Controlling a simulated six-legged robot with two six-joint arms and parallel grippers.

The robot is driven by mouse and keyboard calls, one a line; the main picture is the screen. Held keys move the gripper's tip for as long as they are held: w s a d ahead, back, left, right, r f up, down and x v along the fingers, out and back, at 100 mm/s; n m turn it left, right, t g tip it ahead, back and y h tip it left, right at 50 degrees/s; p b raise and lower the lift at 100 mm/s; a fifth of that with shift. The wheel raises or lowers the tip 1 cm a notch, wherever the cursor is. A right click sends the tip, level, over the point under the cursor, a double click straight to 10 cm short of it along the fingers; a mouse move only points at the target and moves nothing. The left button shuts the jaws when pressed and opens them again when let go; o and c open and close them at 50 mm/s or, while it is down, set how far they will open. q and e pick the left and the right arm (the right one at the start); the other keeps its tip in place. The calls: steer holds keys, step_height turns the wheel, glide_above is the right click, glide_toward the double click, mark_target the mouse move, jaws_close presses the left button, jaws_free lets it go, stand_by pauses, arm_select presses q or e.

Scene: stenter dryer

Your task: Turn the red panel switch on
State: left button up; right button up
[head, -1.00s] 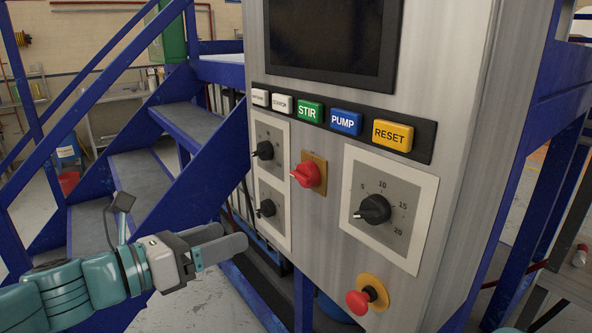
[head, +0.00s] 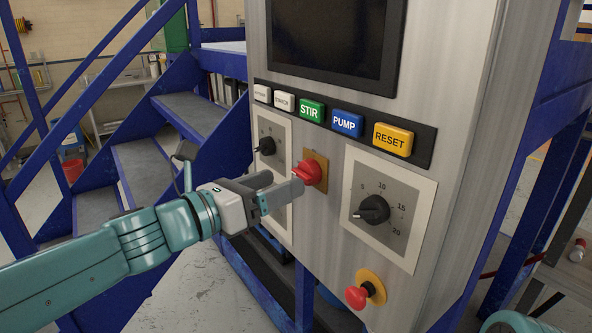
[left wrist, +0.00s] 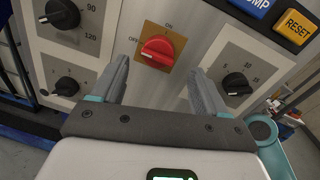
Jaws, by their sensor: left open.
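The red panel switch (head: 308,173) is a red rotary knob on a small orange-brown plate (head: 320,162), in the middle of the steel control panel. In the left wrist view the red knob (left wrist: 157,52) lies ahead, between the two fingers, on a plate marked ON at the top and OFF at the left. Its grip ridge lies roughly sideways, tilted slightly. My left gripper (head: 283,188) is open, its fingertips just left of the knob in the head view. In the left wrist view the open gripper (left wrist: 160,80) holds nothing. My right gripper is not in view.
Black dials (head: 373,209) sit on both sides of the switch. Several push buttons, with a yellow RESET (head: 393,139), run above it. A red mushroom button (head: 358,297) is below. Blue stairs (head: 195,115) stand at the left.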

mark_target(299, 174)
arm_select(q)
steer(key=x, duration=0.5)
steer(key=shift+w+p, duration=0.1)
steer(key=shift+p, duration=0.25)
